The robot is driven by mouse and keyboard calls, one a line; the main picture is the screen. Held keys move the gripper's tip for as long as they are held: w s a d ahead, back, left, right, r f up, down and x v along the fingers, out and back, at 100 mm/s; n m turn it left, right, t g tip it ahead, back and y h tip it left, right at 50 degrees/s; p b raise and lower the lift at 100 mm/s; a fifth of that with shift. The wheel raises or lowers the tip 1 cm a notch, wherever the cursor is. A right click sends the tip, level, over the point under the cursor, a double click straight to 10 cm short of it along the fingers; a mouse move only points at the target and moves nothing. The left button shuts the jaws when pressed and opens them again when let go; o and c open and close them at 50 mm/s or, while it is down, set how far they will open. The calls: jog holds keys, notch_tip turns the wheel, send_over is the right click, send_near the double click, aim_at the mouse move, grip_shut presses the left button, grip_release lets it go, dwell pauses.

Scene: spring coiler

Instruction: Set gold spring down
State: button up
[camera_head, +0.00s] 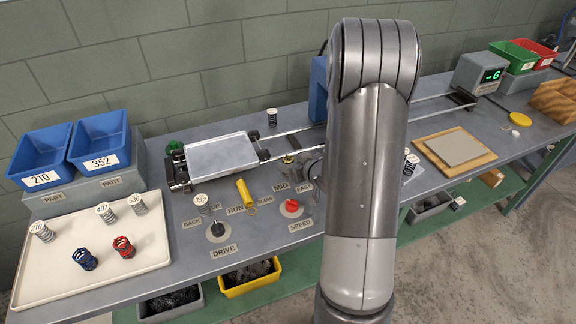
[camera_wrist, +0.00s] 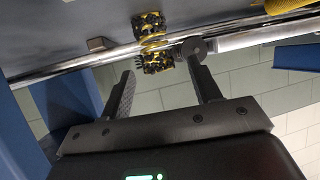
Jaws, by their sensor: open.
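A yellow-and-black coil, which looks like the gold spring (camera_wrist: 150,22), shows in the wrist view just beyond the fingertips of my gripper (camera_wrist: 160,62). My gripper is open, with one finger on either side of the coil in the picture. I cannot tell whether a finger touches it. In the head view my arm hides the gripper, and I cannot make out the gold spring for certain.
A cream tray (camera_head: 152,250) at the left holds a red spring (camera_head: 123,247), a blue spring (camera_head: 85,260) and several labelled grey springs. Blue bins (camera_head: 98,150) stand behind it. A metal carriage plate (camera_head: 222,155) sits on the rails. Knobs and a yellow cylinder (camera_head: 244,192) stand in front.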

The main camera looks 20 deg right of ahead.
aim_at(288, 159)
jog(key=shift+x, duration=1.6)
jog(key=shift+r, duration=0.1)
jog(key=c, duration=1.2)
jog(key=shift+r, duration=0.1)
